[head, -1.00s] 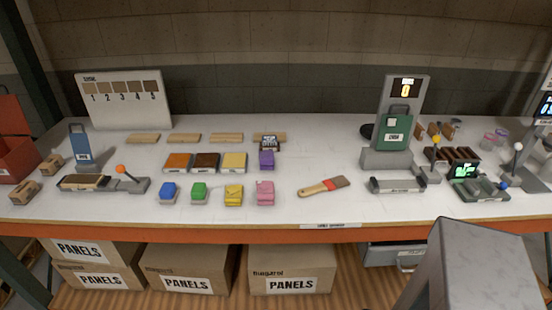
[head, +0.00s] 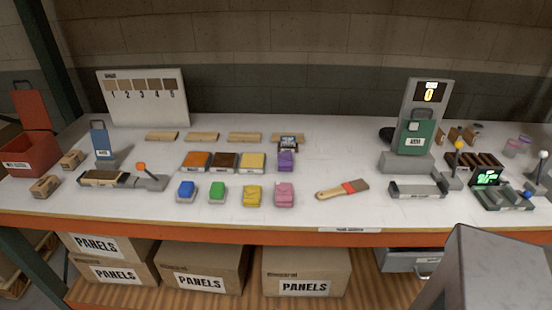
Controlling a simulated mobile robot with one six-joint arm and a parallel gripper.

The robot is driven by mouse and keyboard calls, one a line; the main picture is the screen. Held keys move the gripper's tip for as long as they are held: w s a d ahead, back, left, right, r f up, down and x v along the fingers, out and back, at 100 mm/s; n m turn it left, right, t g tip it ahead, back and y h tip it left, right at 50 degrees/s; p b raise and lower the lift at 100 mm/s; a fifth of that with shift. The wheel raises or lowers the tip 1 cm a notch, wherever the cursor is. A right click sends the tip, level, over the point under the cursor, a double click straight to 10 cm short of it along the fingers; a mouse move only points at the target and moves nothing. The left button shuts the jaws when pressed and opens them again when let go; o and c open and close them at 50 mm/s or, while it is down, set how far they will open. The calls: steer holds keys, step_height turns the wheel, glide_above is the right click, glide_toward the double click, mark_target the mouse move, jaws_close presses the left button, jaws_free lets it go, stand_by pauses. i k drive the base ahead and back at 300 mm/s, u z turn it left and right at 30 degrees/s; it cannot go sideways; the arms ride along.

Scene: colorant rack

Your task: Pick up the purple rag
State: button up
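A small purple block-like thing (head: 286,161), the only purple item I see among the colored pieces, sits on the white table in the middle. It stands just in front of a dark labelled piece (head: 288,143) and right of a yellow-topped pad (head: 252,161). At this size I cannot tell whether it is folded cloth. A pink folded-looking piece (head: 284,195) lies nearer the front edge. My gripper is not in view; only a grey part of my own body shows at the lower right.
Blue (head: 186,191), green (head: 217,193) and yellow (head: 252,196) pieces line the front beside the pink one. A brush (head: 343,189) lies to their right. A grey stand with a green case (head: 415,138) rises at right. Cardboard boxes (head: 305,272) sit below.

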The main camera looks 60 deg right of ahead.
mark_target(285, 159)
steer(key=z, duration=0.05)
steer(key=i, duration=0.9)
steer(key=z, duration=0.1)
